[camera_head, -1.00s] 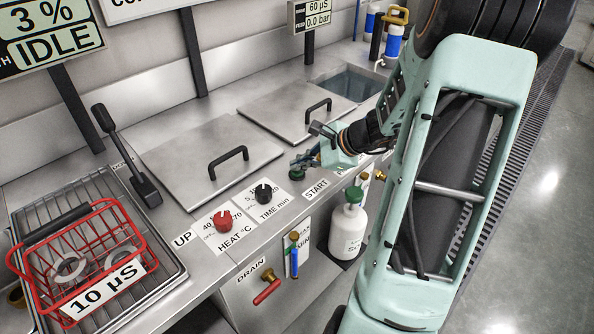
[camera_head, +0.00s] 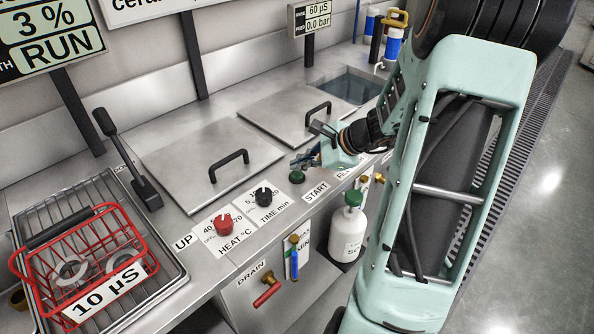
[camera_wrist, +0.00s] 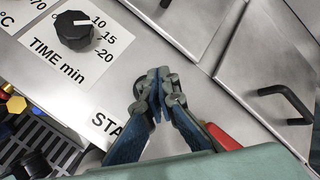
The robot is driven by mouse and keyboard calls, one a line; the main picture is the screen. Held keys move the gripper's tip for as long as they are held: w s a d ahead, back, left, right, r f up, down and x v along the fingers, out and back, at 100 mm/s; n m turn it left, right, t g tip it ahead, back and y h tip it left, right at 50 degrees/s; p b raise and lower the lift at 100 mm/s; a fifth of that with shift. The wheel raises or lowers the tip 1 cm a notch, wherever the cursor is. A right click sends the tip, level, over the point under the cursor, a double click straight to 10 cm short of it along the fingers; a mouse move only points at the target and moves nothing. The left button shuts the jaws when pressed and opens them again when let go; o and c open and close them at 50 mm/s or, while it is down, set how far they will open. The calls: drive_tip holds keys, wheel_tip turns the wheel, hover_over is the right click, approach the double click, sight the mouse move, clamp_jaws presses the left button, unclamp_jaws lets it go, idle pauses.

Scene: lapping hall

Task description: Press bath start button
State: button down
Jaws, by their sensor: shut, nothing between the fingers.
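The green bath start button (camera_head: 297,177) sits on the steel bench top above the START label (camera_head: 316,192). My gripper (camera_head: 297,163) is shut and empty, just behind and above the button and apart from it in the head view. The bath display (camera_head: 47,39) reads 3 % and RUN.
A red HEAT knob (camera_head: 222,224) and a black TIME knob (camera_head: 263,194) stand left of the button. Two lidded tanks with handles (camera_head: 229,165) lie behind. A red wire basket (camera_head: 140,247) is at left.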

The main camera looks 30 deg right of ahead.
sight(299, 174)
drive_tip(key=shift+r, duration=0.1)
drive_tip(key=shift+r+p, duration=1.9)
drive_tip(key=shift+r, duration=0.65)
